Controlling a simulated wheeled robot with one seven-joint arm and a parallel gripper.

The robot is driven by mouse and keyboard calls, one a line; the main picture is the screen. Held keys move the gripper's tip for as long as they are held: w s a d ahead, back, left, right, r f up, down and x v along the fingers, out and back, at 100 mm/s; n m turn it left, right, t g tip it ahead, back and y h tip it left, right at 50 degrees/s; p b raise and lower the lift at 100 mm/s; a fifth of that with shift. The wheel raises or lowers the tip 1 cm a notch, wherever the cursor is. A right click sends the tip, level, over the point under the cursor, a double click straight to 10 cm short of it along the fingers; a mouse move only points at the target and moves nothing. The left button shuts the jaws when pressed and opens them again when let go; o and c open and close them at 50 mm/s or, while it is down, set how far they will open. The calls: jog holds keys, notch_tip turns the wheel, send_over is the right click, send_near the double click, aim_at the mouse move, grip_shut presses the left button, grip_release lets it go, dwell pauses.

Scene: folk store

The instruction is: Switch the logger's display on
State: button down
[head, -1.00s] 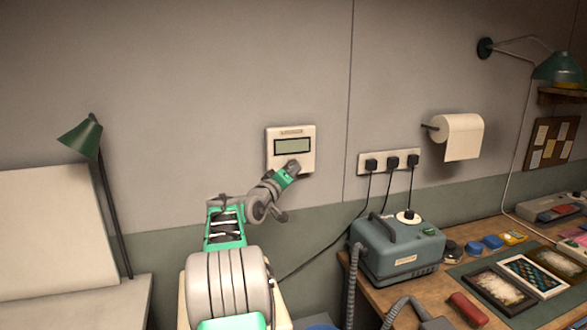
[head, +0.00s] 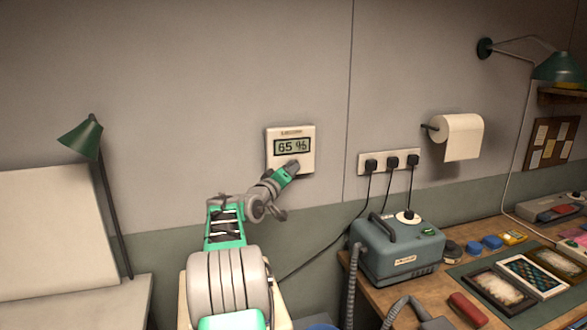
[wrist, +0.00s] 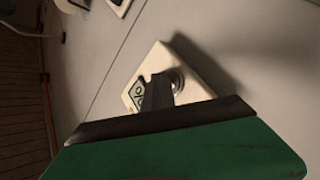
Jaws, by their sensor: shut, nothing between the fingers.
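The logger (head: 306,132) is a cream square box on the grey wall. Its display (head: 291,147) is lit and reads "65 %". My gripper (head: 293,166) is shut and empty, with its tips at the logger's lower front, below the display. In the wrist view the logger (wrist: 160,62) appears tilted, with part of the display (wrist: 137,92) showing beside my gripper (wrist: 158,88). A round metallic button (wrist: 178,80) shows right by the fingertips. I cannot tell whether they touch it.
A white socket strip (head: 381,154) with black plugs is on the wall to the right, near a paper roll (head: 463,137). A blue-grey machine (head: 400,252) stands on the wooden bench. A green lamp (head: 81,137) stands at left. The wall around the logger is clear.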

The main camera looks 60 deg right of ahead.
jog(key=shift+s+a+b, duration=0.3)
jog(key=shift+b, duration=0.2)
jog(key=s+a+b, duration=0.4)
jog(key=shift+s, duration=0.15)
jog(key=shift+a, duration=0.15)
